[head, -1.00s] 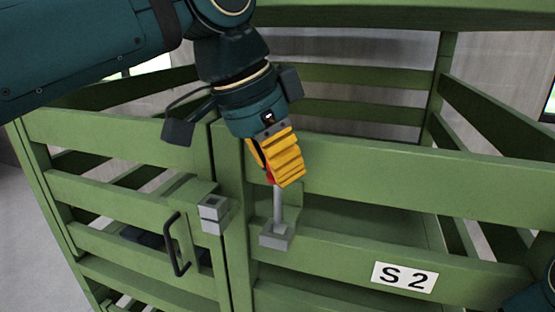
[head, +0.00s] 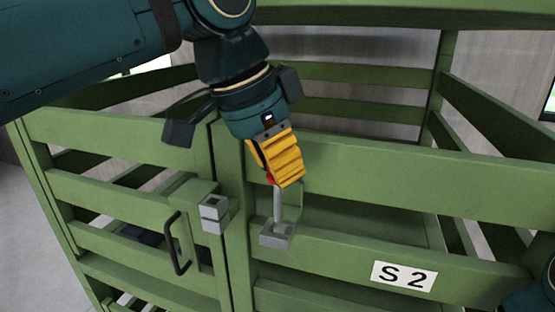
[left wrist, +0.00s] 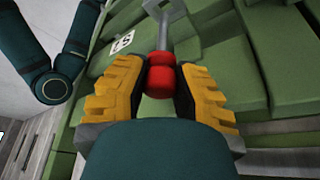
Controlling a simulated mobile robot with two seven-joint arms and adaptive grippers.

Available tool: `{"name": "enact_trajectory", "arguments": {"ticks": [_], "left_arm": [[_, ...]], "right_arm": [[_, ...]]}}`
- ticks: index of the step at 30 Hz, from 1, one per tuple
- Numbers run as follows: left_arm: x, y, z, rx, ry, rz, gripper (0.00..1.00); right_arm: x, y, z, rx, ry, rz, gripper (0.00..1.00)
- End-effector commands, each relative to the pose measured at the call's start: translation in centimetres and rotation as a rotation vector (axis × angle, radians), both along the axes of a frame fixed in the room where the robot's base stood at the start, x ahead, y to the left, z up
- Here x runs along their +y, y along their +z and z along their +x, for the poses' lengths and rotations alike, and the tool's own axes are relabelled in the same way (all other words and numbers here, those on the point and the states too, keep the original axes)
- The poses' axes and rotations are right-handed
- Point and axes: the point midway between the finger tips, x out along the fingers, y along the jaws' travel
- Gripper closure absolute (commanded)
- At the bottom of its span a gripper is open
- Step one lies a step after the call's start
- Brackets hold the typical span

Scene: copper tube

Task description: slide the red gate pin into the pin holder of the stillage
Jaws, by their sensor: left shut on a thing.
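My left gripper (head: 280,170) has yellow ribbed fingers and is shut on the red gate pin. The pin's red head (left wrist: 160,75) shows between the fingers in the left wrist view. Its grey shaft (head: 278,203) points down in the head view, with the lower end at a grey block (head: 277,236) on the green stillage's right-hand section. I cannot tell how far the tip is inside the block. A second grey block (head: 213,214) with a square opening sits to the left, on the gate section. My right gripper is out of view.
The green stillage (head: 400,176) has slatted sides and an S 2 label (head: 403,277) at the lower right. A dark handle (head: 177,244) sticks out left of the blocks. The space in front of the slats is clear around the pin.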

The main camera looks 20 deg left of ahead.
Motion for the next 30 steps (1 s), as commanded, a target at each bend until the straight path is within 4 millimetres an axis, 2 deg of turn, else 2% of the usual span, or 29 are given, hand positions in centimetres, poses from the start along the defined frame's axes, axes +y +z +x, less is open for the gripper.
{"name": "enact_trajectory", "arguments": {"ticks": [23,30], "left_arm": [[0.0,0.01,0.0,-0.001,0.0,-0.001,1.0],[0.0,-0.56,0.0,-0.001,0.0,-0.001,1.0]], "right_arm": [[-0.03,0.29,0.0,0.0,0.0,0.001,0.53],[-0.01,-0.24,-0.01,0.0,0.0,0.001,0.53]]}}
